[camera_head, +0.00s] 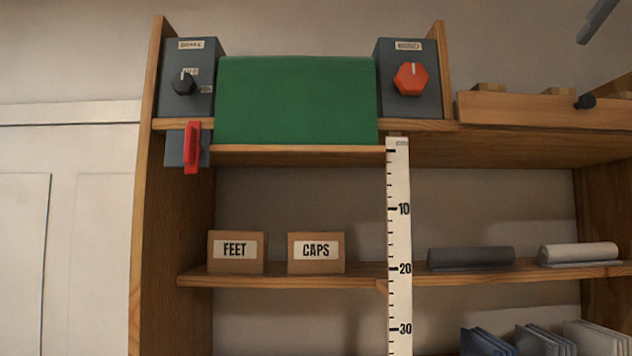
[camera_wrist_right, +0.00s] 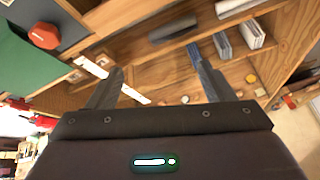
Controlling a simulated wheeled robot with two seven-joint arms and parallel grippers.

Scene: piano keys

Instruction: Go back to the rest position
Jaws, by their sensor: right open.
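My right gripper (camera_wrist_right: 157,60) shows in the right wrist view with its two dark fingers spread wide apart. Nothing is between the fingers. It points toward the wooden shelf unit (camera_head: 178,240), apart from it as far as I can tell; the unit shows tilted in the wrist view. A grey bar end (camera_head: 597,20) enters the head view at the top right; I cannot tell what it belongs to. My left gripper is in neither view.
The shelf top carries a green panel (camera_head: 297,100), a grey box with a black knob (camera_head: 184,83) and one with a red knob (camera_head: 411,78). A red lever (camera_head: 192,147) juts below. Boxes labelled FEET (camera_head: 234,268) and CAPS (camera_head: 316,268) flank free shelf; a ruler (camera_head: 399,240) hangs in front.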

